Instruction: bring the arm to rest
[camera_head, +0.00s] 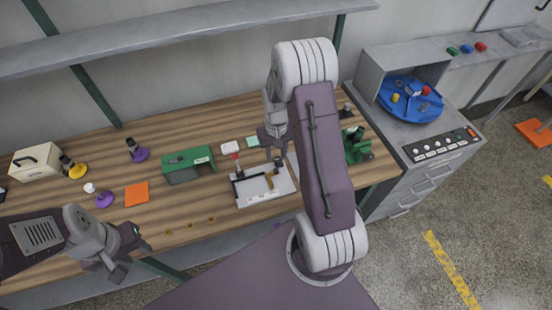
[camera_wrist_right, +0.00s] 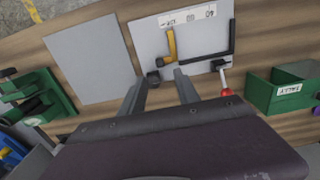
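My right arm reaches across the middle of the head view. Its gripper (camera_head: 272,155) is above the back edge of a white board (camera_head: 250,199). The white board (camera_wrist_right: 150,40) lies just beyond the fingertips, carrying a black L-shaped bar (camera_wrist_right: 207,57) and a yellow hook-shaped piece (camera_wrist_right: 171,46). My left gripper (camera_head: 118,268) is at the lower left, over the bench's front edge; its finger opening is unclear.
A green box (camera_head: 188,165), an orange square (camera_head: 137,193) and purple-based items (camera_head: 139,154) stand left on the wooden bench. A green machine (camera_head: 357,145) stands close right of my right arm. A grey cabinet with a blue turntable (camera_head: 410,99) is farther right. A shelf (camera_head: 180,35) runs above.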

